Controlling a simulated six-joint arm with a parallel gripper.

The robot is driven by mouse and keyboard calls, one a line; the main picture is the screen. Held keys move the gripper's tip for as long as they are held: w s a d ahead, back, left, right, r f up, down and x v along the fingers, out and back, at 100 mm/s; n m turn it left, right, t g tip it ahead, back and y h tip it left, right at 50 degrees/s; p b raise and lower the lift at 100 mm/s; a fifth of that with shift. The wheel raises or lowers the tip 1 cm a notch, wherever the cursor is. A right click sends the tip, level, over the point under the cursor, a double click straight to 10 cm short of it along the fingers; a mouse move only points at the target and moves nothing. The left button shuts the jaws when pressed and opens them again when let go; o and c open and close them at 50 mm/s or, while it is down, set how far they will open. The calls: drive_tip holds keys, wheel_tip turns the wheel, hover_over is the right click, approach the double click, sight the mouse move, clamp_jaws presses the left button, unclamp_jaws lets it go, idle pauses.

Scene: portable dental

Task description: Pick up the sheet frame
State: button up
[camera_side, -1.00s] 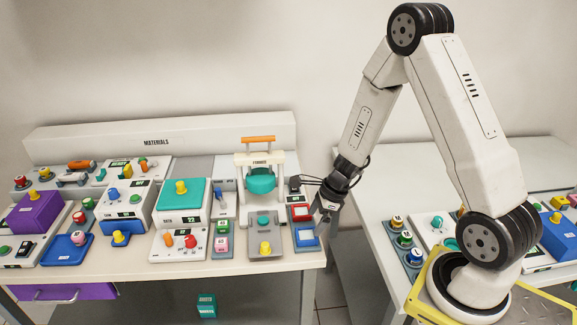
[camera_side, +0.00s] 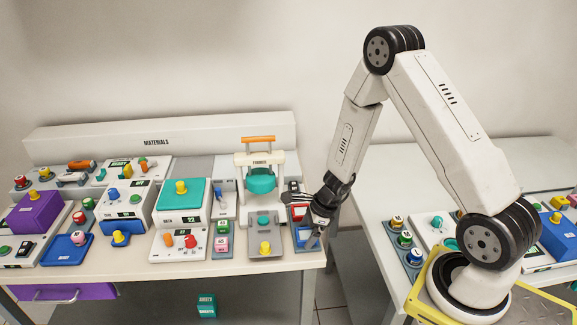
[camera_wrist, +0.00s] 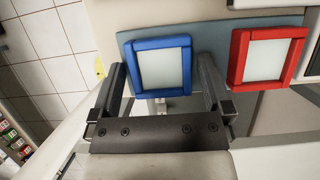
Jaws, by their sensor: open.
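A blue square frame (camera_wrist: 161,43) with a pale sheet inside lies on a grey-blue base in the wrist view. A red frame (camera_wrist: 267,40) of the same kind lies beside it to the right. My gripper (camera_wrist: 163,75) is open, with one finger on each side of the lower part of the blue frame, and nothing visible is held. Contact cannot be told.
A white forming machine (camera_side: 260,168) with an orange handle stands left of the frames, with a yellow-knobbed grey plate (camera_side: 265,248) in front. The table's right edge and a gap to another white table are close by.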

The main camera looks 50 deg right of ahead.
sight(307, 235)
drive_tip(key=c, duration=1)
drive_tip(key=shift+r, duration=0.15)
drive_tip(key=shift+r, duration=4.85)
drive_tip(key=w+a, duration=0.1)
drive_tip(key=w, duration=0.3)
drive_tip(key=w+a, duration=0.1)
drive_tip(key=w, duration=0.3)
drive_tip(key=w+a, duration=0.1)
drive_tip(key=w, duration=0.3)
drive_tip(key=shift+w+a+f, duration=0.1)
drive_tip(key=shift+a+f, duration=0.25)
drive_tip(key=shift+a, duration=0.05)
